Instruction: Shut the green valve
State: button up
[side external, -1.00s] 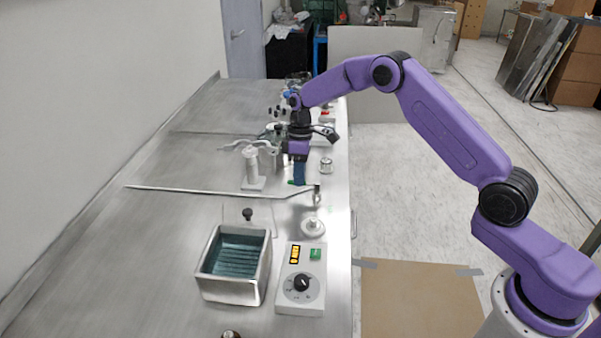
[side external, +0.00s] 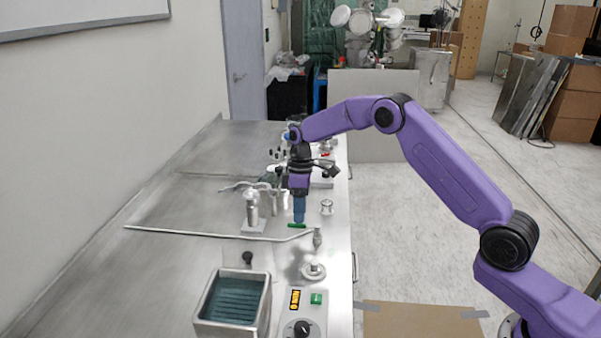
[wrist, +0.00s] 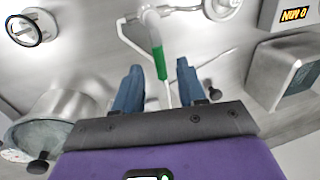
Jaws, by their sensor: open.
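The green valve handle (side external: 297,225) shows as a short green bar by the right end of a thin metal pipe, near the front edge of the bench. In the wrist view the green sleeve (wrist: 157,61) runs lengthwise just ahead of the gap between my blue fingers. My gripper (side external: 299,219) points down, with its fingertips close to the green handle. It is open, with the two fingers (wrist: 159,78) apart in the wrist view. I cannot tell whether either finger touches the handle.
The thin pipe (side external: 210,233) runs left across the bench. A white-based metal stand (side external: 252,212) is just left of my gripper, and a small metal fitting (side external: 326,207) is right. A metal bath (side external: 234,303) and control box (side external: 303,315) are nearer the camera. The left bench is clear.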

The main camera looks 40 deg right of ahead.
notch_tip(320, 180, up, 15)
jog(key=w+d, duration=0.2)
jog(key=shift+f, duration=0.15)
dwell(0.4)
jog(key=s+a+r+n+h, duration=0.1)
jog(key=s+a, duration=0.5)
jog(key=s, duration=0.4)
jog(key=s+a+r, duration=0.2)
jog(key=s+a, duration=0.3)
jog(key=s, duration=0.4)
jog(key=s+d+f, duration=0.2)
jog(key=s, duration=0.6)
jog(key=s+d+f+n+t, duration=0.1)
jog(key=s+d+f, duration=0.1)
jog(key=s, duration=0.7)
jog(key=s+d+f+n, duration=0.1)
jog(key=s+d+f, duration=0.2)
jog(key=s, duration=0.6)
jog(key=shift+s+d+t, duration=0.15)
jog(key=shift+d+t, duration=0.25)
jog(key=shift+d, duration=0.25)
